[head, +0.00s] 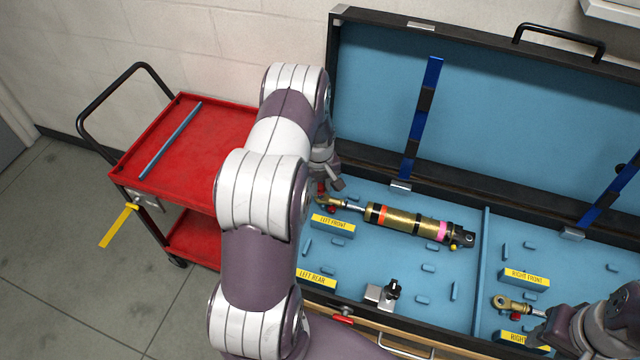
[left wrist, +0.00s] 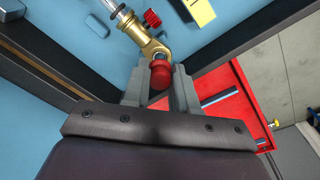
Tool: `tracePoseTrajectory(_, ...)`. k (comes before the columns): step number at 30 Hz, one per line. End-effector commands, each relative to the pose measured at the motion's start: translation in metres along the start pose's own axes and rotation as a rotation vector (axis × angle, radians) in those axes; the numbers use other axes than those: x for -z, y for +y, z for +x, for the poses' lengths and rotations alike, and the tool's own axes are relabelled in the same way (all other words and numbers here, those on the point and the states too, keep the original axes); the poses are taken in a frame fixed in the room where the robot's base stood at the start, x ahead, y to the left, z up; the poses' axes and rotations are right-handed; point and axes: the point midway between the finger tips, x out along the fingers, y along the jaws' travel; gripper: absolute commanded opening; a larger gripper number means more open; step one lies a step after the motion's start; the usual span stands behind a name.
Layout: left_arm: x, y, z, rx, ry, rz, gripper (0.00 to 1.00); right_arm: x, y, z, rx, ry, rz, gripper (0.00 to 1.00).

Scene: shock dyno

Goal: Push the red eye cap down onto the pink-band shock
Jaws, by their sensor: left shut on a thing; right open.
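The pink-band shock (head: 415,222) lies in the blue-lined case, a gold body with a pink band near its right end and an orange band near its left. Its gold eye end (left wrist: 150,45) points toward my left gripper (head: 328,184). In the left wrist view the red eye cap (left wrist: 160,76) sits between my left gripper's fingers (left wrist: 160,88), which are shut on it. The cap is right at the gold eye and seems to touch it; how far it is seated I cannot tell. My right gripper (head: 548,340) is open at the lower right, partly cut off.
Another gold shock end (head: 512,304) lies in the right compartment beyond a blue divider (head: 481,265). Yellow labels, blue pegs and a small clamp-like block (head: 382,294) stand in the case. A red cart (head: 215,135) stands left. The raised lid (head: 500,100) bounds the back.

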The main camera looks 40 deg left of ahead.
Motion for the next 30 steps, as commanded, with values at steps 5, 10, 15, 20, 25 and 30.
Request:
tracePoseTrajectory(5,0.000,0.000,0.000,0.000,0.000,0.000,0.00,0.000,0.000,0.000,0.000,0.000,0.000,0.43)
tracePoseTrajectory(10,0.000,0.000,0.003,0.000,0.000,0.000,0.00,0.000,0.000,0.003,0.000,0.000,0.000,0.43)
tracePoseTrajectory(15,0.000,0.000,0.008,0.000,0.000,0.000,0.00,-0.001,0.000,0.006,0.000,0.000,0.000,0.43)
tracePoseTrajectory(20,0.000,0.000,0.009,0.000,0.000,0.000,0.00,-0.001,0.000,0.008,0.000,0.000,0.000,0.43)
tracePoseTrajectory(25,0.000,0.000,0.009,0.000,0.000,0.000,0.00,-0.001,0.000,0.007,0.000,0.000,0.000,0.43)
tracePoseTrajectory(30,0.000,0.000,0.010,0.000,0.000,0.000,0.00,-0.001,0.000,0.008,0.000,0.000,0.000,0.43)
